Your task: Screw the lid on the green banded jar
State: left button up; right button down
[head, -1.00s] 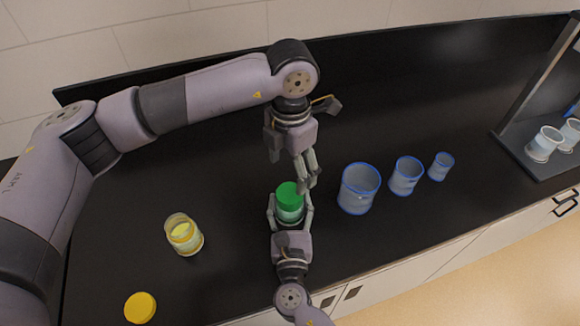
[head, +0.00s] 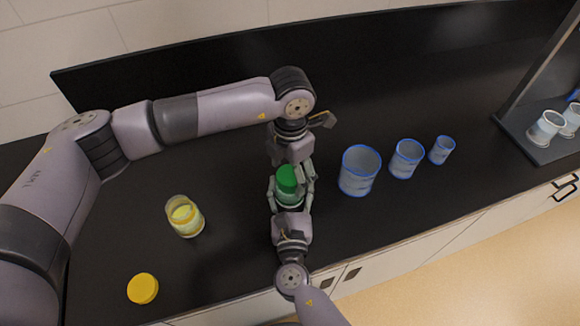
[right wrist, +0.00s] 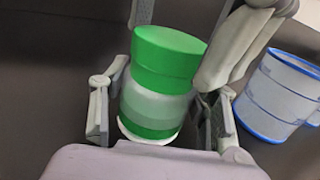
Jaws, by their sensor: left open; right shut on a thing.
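The green banded jar (head: 289,198) stands on the black counter with the green lid (head: 288,177) on its top. In the right wrist view the lid (right wrist: 168,58) sits on the jar (right wrist: 153,108); whether it is threaded I cannot tell. My right gripper (head: 291,205) is shut on the jar body from the front, a finger on each side. My left gripper (head: 295,172) is open at the lid, coming from behind. In the right wrist view its fingers (right wrist: 185,45) show on either side of the lid; contact is not clear.
A yellow-banded open jar (head: 185,216) stands at left, with a yellow lid (head: 142,289) lying near it. Three blue-rimmed beakers (head: 359,171) (head: 406,159) (head: 441,150) stand right of the grippers. A dark rack (head: 525,125) with white cups is at far right.

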pick_arm(q)
jog(key=c, duration=1.3)
jog(key=o, duration=1.4)
pick_arm(e)
jog(key=shift+f, duration=0.1)
pick_arm(q)
notch_tip(320, 180, up, 12)
